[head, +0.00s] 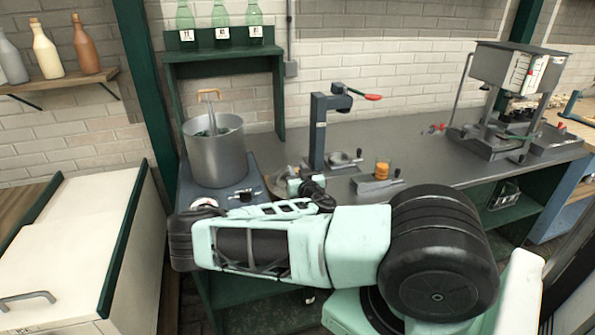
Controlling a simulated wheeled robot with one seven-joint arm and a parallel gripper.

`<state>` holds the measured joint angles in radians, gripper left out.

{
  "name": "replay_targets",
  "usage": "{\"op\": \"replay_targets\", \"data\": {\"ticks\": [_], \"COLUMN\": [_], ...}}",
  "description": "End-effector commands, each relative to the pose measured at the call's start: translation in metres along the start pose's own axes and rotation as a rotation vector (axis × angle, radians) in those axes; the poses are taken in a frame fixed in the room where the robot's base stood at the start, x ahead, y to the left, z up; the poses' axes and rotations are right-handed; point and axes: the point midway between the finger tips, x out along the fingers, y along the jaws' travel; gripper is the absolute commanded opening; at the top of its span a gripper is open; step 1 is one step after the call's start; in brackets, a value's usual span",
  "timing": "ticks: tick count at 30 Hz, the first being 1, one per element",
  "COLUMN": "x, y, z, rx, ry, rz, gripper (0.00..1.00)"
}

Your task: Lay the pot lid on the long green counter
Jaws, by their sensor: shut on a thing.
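The long green counter (415,135) has a dark grey top on a green frame and runs along the brick wall. A round, flat, brownish-grey disc, which looks like the pot lid (277,181), shows at the counter's front left, behind my arm. My gripper (294,186) is small in the picture at this disc and seems shut on its near side. My wrist and forearm hide much of the disc, so I cannot tell whether it touches the counter top. A steel pot (214,158) stands uncovered at the left, with a wooden-handled tool (209,98) in it.
A steel machine (515,80) fills the right end. Bare top lies between them. A cream cabinet (75,240) is at left.

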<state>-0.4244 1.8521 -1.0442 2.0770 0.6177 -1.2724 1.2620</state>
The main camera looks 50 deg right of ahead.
Motion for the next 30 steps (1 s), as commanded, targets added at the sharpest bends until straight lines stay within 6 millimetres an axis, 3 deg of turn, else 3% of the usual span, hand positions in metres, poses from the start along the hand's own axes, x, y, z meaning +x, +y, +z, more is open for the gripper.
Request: {"op": "replay_targets", "data": {"ticks": [14,15,16,25,30], "x": [0.0,-0.001,-0.001,-0.001,-0.001], "y": [0.0,0.0,0.0,0.0,0.0], "z": [0.016,0.017,0.017,0.019,0.003], "rx": [0.0,0.0,0.0,-0.003,-0.006], "ry": [-0.007,-0.01,-0.011,-0.014,-0.014], "rz": [-0.001,-0.001,-0.001,-0.001,-0.002], "gripper": [0.0,0.39,0.47,0.5,0.5]}}
